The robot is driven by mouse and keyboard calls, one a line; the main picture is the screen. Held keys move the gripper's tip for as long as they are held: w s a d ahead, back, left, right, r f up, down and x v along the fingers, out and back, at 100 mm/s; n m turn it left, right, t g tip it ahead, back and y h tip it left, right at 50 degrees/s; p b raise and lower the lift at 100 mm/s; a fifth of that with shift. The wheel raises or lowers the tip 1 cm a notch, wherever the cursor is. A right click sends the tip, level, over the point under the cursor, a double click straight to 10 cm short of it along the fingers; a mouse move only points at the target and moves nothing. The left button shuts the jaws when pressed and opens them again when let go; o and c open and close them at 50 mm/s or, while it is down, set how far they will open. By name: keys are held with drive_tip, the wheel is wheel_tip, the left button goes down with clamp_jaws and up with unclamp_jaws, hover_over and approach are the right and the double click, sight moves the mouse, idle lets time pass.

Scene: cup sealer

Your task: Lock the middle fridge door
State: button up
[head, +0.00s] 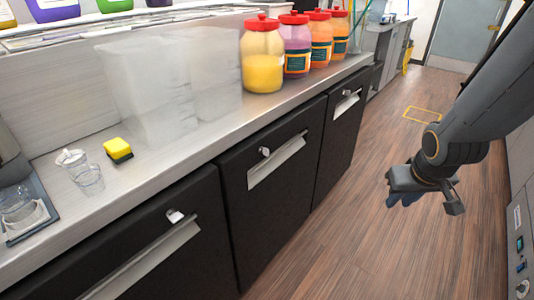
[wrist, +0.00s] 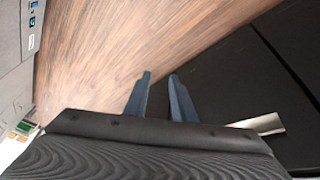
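The middle fridge door (head: 262,195) is a black panel under the steel counter and looks shut. It has a slanted silver handle (head: 277,163) and a small round silver lock (head: 264,152) just above it. The lock's exact setting is too small to tell. My gripper (head: 405,201) hangs over the wooden floor, well to the right of the door and apart from it. In the wrist view my gripper (wrist: 160,75) shows two blue fingers with a gap between them and nothing held. A silver handle (wrist: 262,124) on a black front shows at right there; I cannot tell which door.
Left door (head: 135,250) and right door (head: 339,130) flank it, each with a handle and lock. The counter holds red-lidded jars (head: 262,60), clear bins (head: 150,85), a yellow sponge (head: 118,149) and clear cups (head: 88,178). The wooden floor (head: 330,245) before the doors is clear.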

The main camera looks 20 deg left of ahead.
drive_tip(key=w+a+f+n+t+y, duration=0.25)
drive_tip(key=w+a, duration=0.35)
drive_tip(key=w, duration=0.3)
drive_tip(key=n+y, duration=0.8)
drive_tip(key=y, duration=0.6)
approach(265, 152)
drive_tip(key=x, duration=0.7)
drive_tip(key=shift+w+a+p, duration=0.3)
drive_tip(key=shift+p, duration=0.05)
drive_tip(key=shift+r, duration=0.1)
clamp_jaws()
